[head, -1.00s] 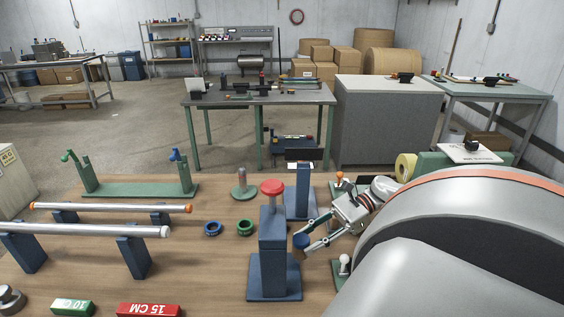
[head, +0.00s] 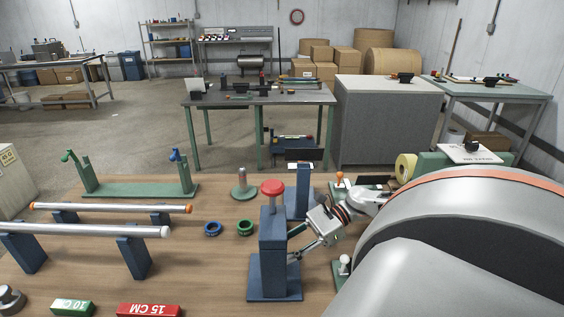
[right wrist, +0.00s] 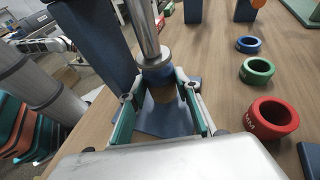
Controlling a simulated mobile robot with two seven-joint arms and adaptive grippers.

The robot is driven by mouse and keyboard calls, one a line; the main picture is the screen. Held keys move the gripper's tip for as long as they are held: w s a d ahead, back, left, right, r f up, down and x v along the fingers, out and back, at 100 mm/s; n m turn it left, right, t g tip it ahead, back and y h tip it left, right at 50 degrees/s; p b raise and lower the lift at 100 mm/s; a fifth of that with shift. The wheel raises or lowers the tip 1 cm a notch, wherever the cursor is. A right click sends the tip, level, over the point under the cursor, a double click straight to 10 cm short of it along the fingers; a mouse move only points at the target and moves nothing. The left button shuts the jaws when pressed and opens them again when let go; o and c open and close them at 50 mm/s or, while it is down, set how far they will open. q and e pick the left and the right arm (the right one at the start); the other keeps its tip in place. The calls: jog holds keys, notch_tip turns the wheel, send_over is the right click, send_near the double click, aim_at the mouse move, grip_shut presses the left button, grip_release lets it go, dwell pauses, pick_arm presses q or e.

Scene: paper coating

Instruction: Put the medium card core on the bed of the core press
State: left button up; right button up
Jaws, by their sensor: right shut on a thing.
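The core press (head: 273,235) is a dark blue stand with a red knob on the workbench. The wrist view shows its silver ram (right wrist: 147,30) and blue bed plate (right wrist: 168,122). My right gripper (right wrist: 161,92) is shut on the card core (right wrist: 164,92), which is brown with a blue band at its top. The core is directly below the ram's end, over the bed; whether it touches the bed is unclear. In the head view my right gripper (head: 290,246) reaches in from the right, and the press hides the core. My left gripper is not in view.
Blue (right wrist: 248,44), green (right wrist: 257,70) and red (right wrist: 271,118) rings lie on the bench beside the press. Two silver rods (head: 110,208) rest on blue stands at left. Green (head: 72,307) and red (head: 150,310) blocks lie at the front.

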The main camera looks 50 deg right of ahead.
jog(key=shift+f, duration=0.6)
jog(key=shift+f, duration=0.1)
jog(key=o, duration=1.1)
jog(key=shift+v, duration=3.85)
